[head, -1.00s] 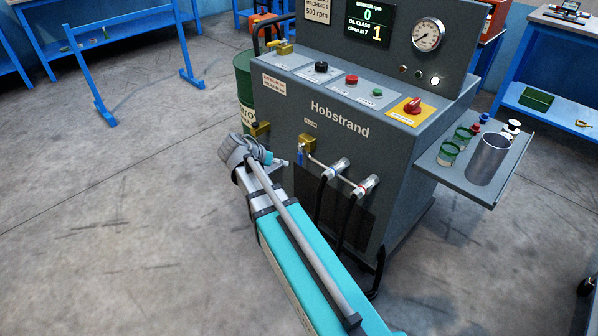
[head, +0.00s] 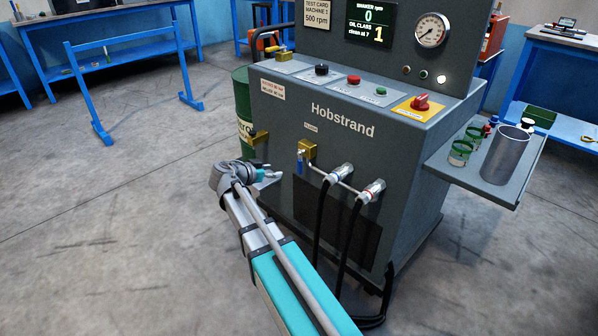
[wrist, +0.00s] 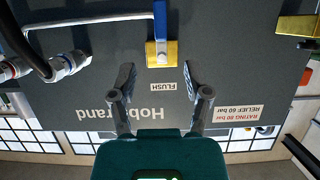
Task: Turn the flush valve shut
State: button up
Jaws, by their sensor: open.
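The flush valve (head: 307,150) is a brass block on the grey front of the Hobstrand machine. Its blue lever (head: 300,167) hangs straight down from the block. In the wrist view, which is upside down, the brass valve (wrist: 161,53) lies just beyond the fingertips, above the FLUSH label, and the blue lever (wrist: 160,20) points up the picture. My gripper (head: 270,177) is left of and a little below the valve in the head view. In the wrist view my gripper (wrist: 158,75) is open and empty, its fingers apart either side of the label, not touching the valve.
A thin pipe (head: 318,174) runs right from the valve to two hose couplings (head: 355,184) with black hoses hanging down. Another brass valve (head: 258,137) sits at the machine's left edge, by a green drum (head: 243,100).

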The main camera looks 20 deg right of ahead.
aim_at(298, 168)
jog(key=shift+d, duration=0.1)
jog(key=b+x, duration=0.4)
jog(key=x, duration=0.7)
jog(key=shift+w+d+f+b, duration=0.15)
jog(key=shift+d+f+b, duration=0.05)
jog(key=shift+f+b, duration=0.15)
jog(key=shift+b+x, duration=0.3)
jog(key=shift+x, duration=0.65)
jog(key=shift+r, duration=0.15)
grip_shut()
